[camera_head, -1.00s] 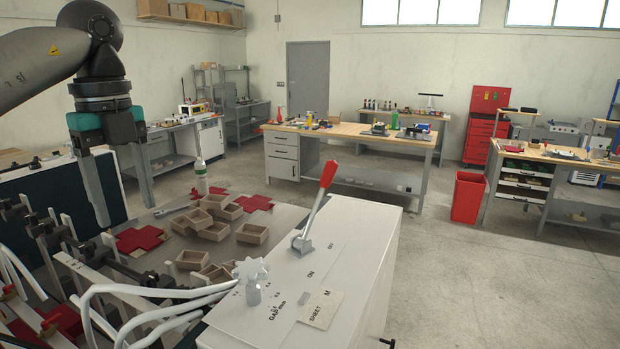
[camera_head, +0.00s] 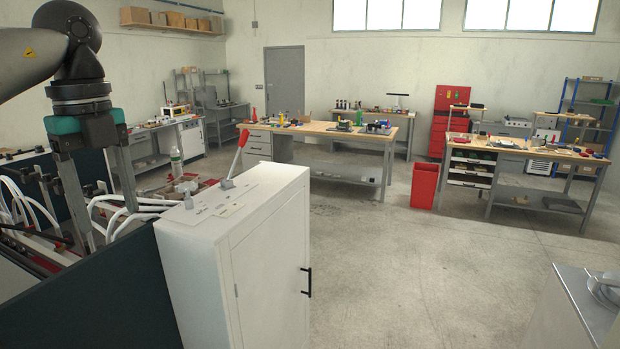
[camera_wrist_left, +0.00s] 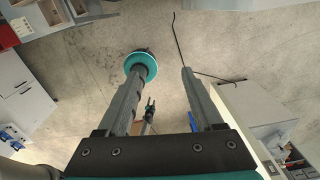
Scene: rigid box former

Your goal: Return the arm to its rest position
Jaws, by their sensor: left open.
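My left gripper (camera_head: 112,228) hangs from the arm at the left of the head view. Its two long grey fingers point down and stand apart, with nothing between them. Behind the fingers in that view is the box former with its white hoses (camera_head: 118,207). In the left wrist view the same gripper (camera_wrist_left: 160,72) shows both fingers spread, with floor beyond. A round teal and black part shows at the left finger's tip there; I cannot tell what it is. My right gripper is not in view.
A white cabinet (camera_head: 272,262) with a red lever (camera_head: 238,151) on top stands right of the gripper. A dark panel (camera_head: 105,300) is in front. Workbenches (camera_head: 318,131) and a red bin (camera_head: 423,186) stand farther back. The floor at centre right is clear.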

